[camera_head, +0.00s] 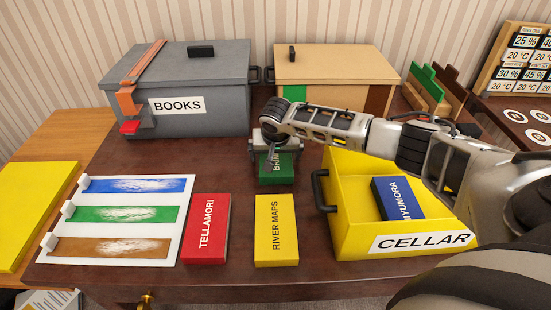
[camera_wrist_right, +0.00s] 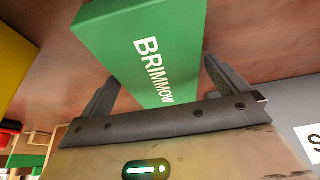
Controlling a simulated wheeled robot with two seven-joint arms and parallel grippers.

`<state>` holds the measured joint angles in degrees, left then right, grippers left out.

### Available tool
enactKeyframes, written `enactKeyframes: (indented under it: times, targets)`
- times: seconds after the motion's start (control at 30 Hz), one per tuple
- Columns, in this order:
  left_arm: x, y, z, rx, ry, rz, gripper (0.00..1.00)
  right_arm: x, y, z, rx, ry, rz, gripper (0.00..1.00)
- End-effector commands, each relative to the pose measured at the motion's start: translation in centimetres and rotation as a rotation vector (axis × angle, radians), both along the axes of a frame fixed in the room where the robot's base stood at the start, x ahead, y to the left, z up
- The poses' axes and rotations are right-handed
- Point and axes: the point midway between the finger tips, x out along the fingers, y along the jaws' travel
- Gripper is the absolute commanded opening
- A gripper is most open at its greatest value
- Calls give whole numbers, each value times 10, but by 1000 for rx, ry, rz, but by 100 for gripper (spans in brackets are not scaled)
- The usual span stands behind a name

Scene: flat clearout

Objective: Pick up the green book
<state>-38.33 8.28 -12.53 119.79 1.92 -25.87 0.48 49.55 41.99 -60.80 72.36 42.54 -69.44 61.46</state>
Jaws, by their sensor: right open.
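The green book (camera_head: 276,171) lies on the dark table in front of the tan box, partly hidden by my right gripper (camera_head: 272,146) in the head view. In the right wrist view the green book (camera_wrist_right: 150,50) shows its white title BRIMMOW. My right gripper (camera_wrist_right: 165,92) is open, with one finger on either side of the book's near end. Whether the fingers touch the book I cannot tell. My left gripper is not in view.
A red book (camera_head: 207,228) and a yellow book (camera_head: 276,230) lie nearer the front edge. A yellow CELLAR crate (camera_head: 345,235) holding a blue book (camera_head: 397,198) stands right. A grey BOOKS box (camera_head: 210,75) and a tan box (camera_head: 335,70) stand behind. A white colour sheet (camera_head: 140,199) lies left.

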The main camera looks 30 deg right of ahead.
Motion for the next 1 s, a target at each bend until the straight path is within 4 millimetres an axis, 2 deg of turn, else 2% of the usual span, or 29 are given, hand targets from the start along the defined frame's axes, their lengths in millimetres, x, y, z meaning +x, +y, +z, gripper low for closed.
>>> enactKeyframes:
  times: [0.03,0.2,0.5,0.67,0.8,0.87,1.0]
  targets:
    - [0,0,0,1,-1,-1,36,0,0,0,0,0,0,92]
    - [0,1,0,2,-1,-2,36,0,0,0,0,0,0,48]
    - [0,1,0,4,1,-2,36,1,0,3,0,-2,-1,48]
    - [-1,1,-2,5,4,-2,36,1,0,14,1,-4,0,48]
    - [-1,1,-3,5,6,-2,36,1,0,36,2,-6,0,48]
    - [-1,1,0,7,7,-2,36,-9,4,47,1,-4,3,48]
    - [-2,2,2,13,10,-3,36,-36,14,81,0,-6,4,48]
